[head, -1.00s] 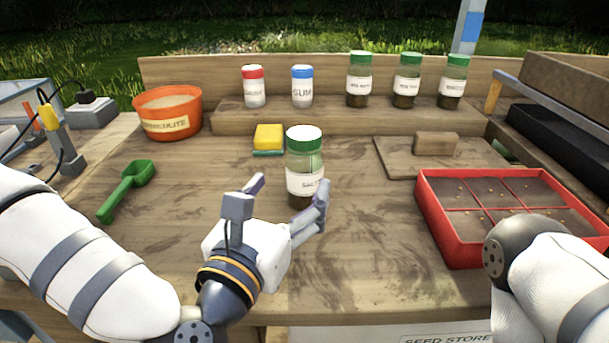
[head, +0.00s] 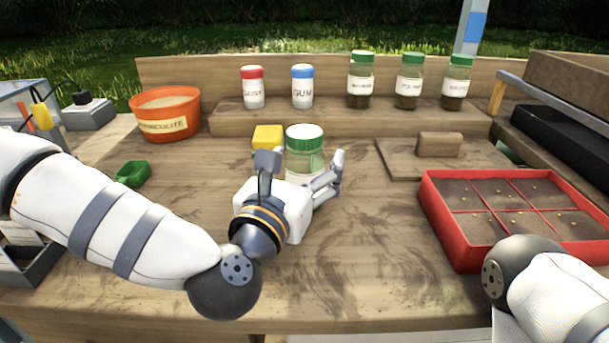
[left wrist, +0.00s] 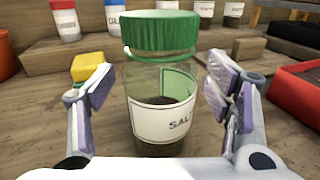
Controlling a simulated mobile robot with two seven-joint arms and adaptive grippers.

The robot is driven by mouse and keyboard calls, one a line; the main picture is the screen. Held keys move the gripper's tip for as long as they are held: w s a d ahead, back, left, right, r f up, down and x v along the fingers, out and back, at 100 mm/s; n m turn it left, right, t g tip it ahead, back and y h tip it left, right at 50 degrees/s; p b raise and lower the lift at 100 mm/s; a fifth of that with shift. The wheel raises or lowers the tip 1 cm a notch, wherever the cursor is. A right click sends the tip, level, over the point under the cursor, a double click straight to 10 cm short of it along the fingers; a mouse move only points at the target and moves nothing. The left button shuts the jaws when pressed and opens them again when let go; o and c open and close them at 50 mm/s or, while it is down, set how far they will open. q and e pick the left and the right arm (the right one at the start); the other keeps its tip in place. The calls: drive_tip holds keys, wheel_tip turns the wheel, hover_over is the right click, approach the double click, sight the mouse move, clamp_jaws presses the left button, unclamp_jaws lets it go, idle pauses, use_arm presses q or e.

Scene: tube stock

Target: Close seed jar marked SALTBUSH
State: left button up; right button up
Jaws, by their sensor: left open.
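The seed jar (left wrist: 160,100) is clear glass with dark contents and a white label whose visible letters read SALT. It stands upright on the bench in the head view (head: 305,165). Its green lid (left wrist: 158,30) sits on top, with a thin green ring below it at the neck; I cannot tell whether the lid is tight. My left gripper (head: 303,168) is open, with one finger on each side of the jar's body, apparently not touching. It partly hides the jar in the head view. My right arm shows at the lower right, its gripper out of view.
Several lidded jars stand on the back shelf (head: 330,121). A red seed tray (head: 440,238) is at the right. An orange pot (head: 165,113) and a green scoop (head: 133,174) are at the left. The front middle bench is clear.

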sight(298, 149)
use_arm(q)
drive_tip(key=c, duration=1.6)
drive_tip(key=shift+r, duration=0.45)
wheel_tip(298, 149, up, 3)
drive_tip(key=shift+f+p, duration=0.1)
drive_tip(key=shift+p, duration=0.2)
drive_tip(key=s+d+r, duration=0.1)
drive_tip(key=s+r, duration=0.2)
drive_tip(key=s, duration=0.1)
drive_tip(key=s+r+p, duration=0.1)
drive_tip(key=s+r, duration=0.2)
drive_tip(key=s, duration=0.2)
drive_tip(key=s+d+r+p, duration=0.1)
drive_tip(key=s+r, duration=0.2)
drive_tip(key=s, duration=0.1)
drive_tip(key=shift+s+d+r, duration=0.2)
drive_tip(key=shift+s+d, duration=0.15)
drive_tip(key=shift+s, duration=0.05)
use_arm(e)
drive_tip(key=shift+t, duration=0.6)
drive_tip(key=w+r, duration=0.3)
drive_tip(key=shift+w+r, duration=0.15)
drive_tip(key=shift+r, duration=0.1)
